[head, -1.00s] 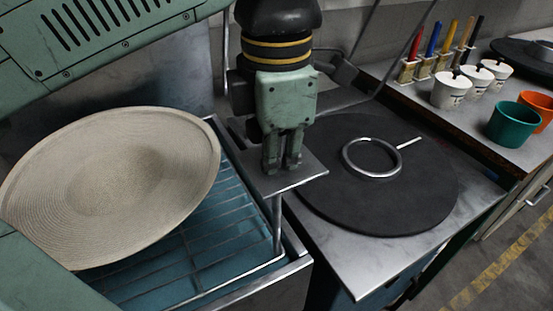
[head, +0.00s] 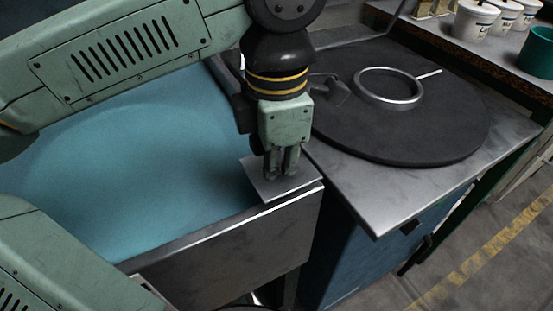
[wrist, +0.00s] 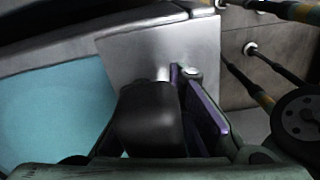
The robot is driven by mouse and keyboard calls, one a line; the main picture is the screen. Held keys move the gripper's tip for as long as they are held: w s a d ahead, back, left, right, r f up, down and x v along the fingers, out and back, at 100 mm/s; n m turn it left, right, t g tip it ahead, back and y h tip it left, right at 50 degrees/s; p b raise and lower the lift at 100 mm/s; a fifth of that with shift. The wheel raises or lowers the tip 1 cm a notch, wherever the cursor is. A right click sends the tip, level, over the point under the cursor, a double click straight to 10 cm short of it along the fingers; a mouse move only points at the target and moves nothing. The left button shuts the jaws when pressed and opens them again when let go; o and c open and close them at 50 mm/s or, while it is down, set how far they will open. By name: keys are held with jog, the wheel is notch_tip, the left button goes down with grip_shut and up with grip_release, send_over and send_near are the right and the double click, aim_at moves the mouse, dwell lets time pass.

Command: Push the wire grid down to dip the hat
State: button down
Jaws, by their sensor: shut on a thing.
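My gripper (head: 282,174) points down at the flat metal plate (head: 300,181) of the wire grid and is shut on the grid's handle there. The plate sits low at the tank's near right corner, about level with the rim. The grid's bars are hidden under the blue-green liquid (head: 190,185). The hat is under the liquid too; only a faint rounded outline (head: 130,130) shows. In the wrist view the plate (wrist: 122,52) lies before my fingers, with the liquid (wrist: 50,115) at left; what is between the fingertips is mostly hidden.
The metal tank (head: 235,248) has a raised rim. To its right a metal table (head: 375,205) carries a round black plate (head: 420,130) with a metal ring (head: 390,100). White cups (head: 474,20) and a green cup (head: 538,52) stand on a bench at the back right.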

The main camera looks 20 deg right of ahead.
jog(key=shift+s+f, duration=0.1)
jog(key=shift+f, duration=0.7)
jog(key=c, duration=1.7)
grip_release()
jog(key=shift+b, duration=0.3)
jog(key=shift+o, duration=0.2)
notch_tip(320, 180, up, 32)
jog(key=p, duration=1.6)
jog(key=shift+f+p, duration=0.25)
jog(key=shift+p, duration=0.1)
